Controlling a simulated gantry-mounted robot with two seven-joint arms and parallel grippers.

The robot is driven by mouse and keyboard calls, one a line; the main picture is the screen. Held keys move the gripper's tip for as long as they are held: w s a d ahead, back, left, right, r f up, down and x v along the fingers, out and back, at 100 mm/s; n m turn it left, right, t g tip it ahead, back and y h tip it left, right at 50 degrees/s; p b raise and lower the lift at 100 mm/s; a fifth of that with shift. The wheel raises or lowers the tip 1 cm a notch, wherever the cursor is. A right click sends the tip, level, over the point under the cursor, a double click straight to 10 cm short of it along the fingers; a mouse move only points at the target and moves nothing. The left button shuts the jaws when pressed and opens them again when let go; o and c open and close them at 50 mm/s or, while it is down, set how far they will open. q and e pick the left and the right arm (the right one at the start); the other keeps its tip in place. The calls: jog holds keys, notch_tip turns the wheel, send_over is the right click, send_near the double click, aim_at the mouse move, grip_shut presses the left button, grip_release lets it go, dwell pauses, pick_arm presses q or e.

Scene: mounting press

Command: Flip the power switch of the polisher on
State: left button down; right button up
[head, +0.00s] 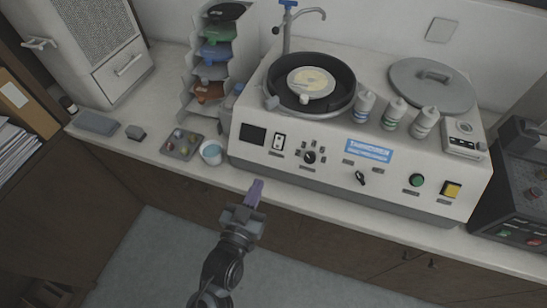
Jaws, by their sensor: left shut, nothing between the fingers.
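The polisher (330,186) is a wide white machine on the counter, with a round black bowl (334,97) on top. The power switch (279,141) is a small rocker in a white frame on the left of its front panel, beside a dark display (252,135). I cannot tell which way the rocker is tipped. My left gripper (257,187) is shut and empty, in front of the polisher's lower left edge. Its purple fingertips point up toward the panel, below and left of the switch, apart from it. My right gripper is not in view.
The front panel also has a black knob (310,157), a green button (417,180) and a yellow-backed button (451,189). A small cup (211,152) and a sample tray (182,145) stand left of the polisher. A dark machine (513,190) stands at the right. The floor in front is clear.

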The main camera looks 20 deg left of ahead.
pick_arm(q)
jog(key=shift+w, duration=0.1)
send_near(278, 145)
notch_tip(278, 145, up, 3)
jog(key=w, duration=0.3)
jog(key=shift+w+a+f+b, duration=0.2)
jog(key=shift+w+f+b, duration=0.4)
jog(key=shift+w+f, duration=0.55)
jog(key=shift+w, duration=0.4)
jog(key=shift+w+f, duration=0.1)
jog(key=shift+f, duration=0.05)
jog(key=shift+w+f, duration=0.1)
jog(key=shift+f, duration=0.1)
jog(key=shift+r+p, duration=0.1)
jog(key=shift+p, duration=0.2)
